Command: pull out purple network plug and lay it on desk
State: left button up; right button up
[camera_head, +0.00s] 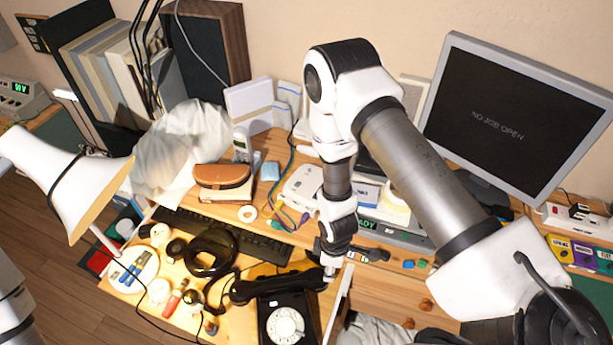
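Several thin coloured cables (289,203) run beside a white device (301,186) in the middle of the desk (375,262). A small purple piece (304,219) shows at their lower end; it is too small to tell whether it is the network plug or whether it is plugged in. My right gripper (331,270) points down just below and right of the cables, by the right end of the black telephone handset. Its fingers are too small and dark to tell whether they are open or shut. My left gripper is out of view.
A black dial phone (286,322) with its handset (268,288), a black headset-like ring (211,252) and a keyboard (258,246) crowd the front. A monitor (515,125) stands at the right, a lamp (62,180) at the left. Bare wood shows right of the gripper.

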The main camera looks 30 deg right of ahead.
jog(key=w+d+n, duration=0.1)
jog(key=w+n, duration=0.3)
jog(key=w, duration=0.2)
notch_tip(320, 180, up, 7)
jog(key=n, duration=1)
send_over(304, 216)
jog(key=shift+w+d, duration=0.1)
jog(key=shift+d, duration=0.1)
notch_tip(304, 216, down, 9)
jog(key=b, duration=0.6)
jog(key=shift+b, duration=0.35)
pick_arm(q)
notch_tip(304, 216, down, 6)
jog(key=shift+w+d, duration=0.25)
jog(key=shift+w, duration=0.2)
pick_arm(e)
jog(key=shift+r, duration=0.1)
grip_shut()
jog(key=shift+s+a, duration=0.2)
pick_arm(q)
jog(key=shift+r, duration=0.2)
pick_arm(e)
jog(key=shift+s+a, duration=0.55)
jog(key=shift+a, duration=0.35)
